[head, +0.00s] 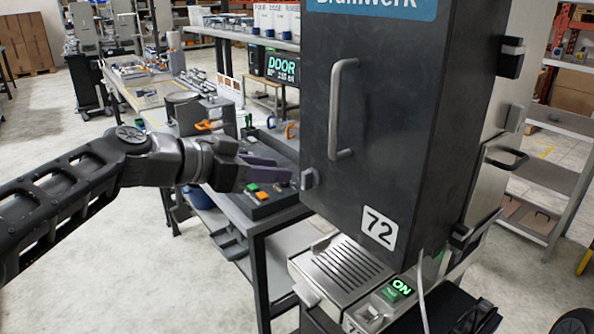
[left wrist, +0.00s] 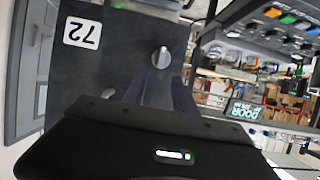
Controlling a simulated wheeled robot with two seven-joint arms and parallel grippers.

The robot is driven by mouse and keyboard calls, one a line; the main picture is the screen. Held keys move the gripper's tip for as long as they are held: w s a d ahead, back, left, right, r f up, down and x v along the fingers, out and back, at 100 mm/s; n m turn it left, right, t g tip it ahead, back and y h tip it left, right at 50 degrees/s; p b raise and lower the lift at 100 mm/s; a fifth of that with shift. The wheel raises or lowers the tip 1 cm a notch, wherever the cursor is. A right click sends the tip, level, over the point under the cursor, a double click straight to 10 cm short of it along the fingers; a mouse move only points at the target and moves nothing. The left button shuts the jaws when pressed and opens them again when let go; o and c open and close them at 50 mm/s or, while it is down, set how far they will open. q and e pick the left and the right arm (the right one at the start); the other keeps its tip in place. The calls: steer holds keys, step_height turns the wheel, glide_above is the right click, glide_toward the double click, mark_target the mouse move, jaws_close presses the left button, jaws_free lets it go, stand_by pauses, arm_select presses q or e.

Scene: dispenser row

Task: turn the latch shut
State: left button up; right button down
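The latch (head: 309,179) is a small grey turn knob low on the left edge of the dark cabinet door (head: 375,120), which is marked 72. The door looks closed. In the left wrist view the latch (left wrist: 161,57) stands out from the dark face, apart from the fingers. My left gripper (head: 284,174) comes in from the left with purple fingers pointing at the latch, a short way from it. In the left wrist view its two fingers (left wrist: 160,88) are spread with nothing between them, and the latch lies beyond the gap. My right gripper is not in view.
A long door handle (head: 341,108) rises above the latch. Below the cabinet are a slotted metal tray (head: 342,268) and a green ON switch (head: 401,287). A lit DOOR sign (head: 283,68) is further back.

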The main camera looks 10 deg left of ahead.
mark_target(304, 173)
arm_select(q)
steer(key=p+x, duration=0.1)
steer(key=x, duration=0.5)
steer(key=shift+w+d+f, duration=0.15)
steer(key=shift+w+f, duration=0.05)
jaws_close()
stand_by(0.4)
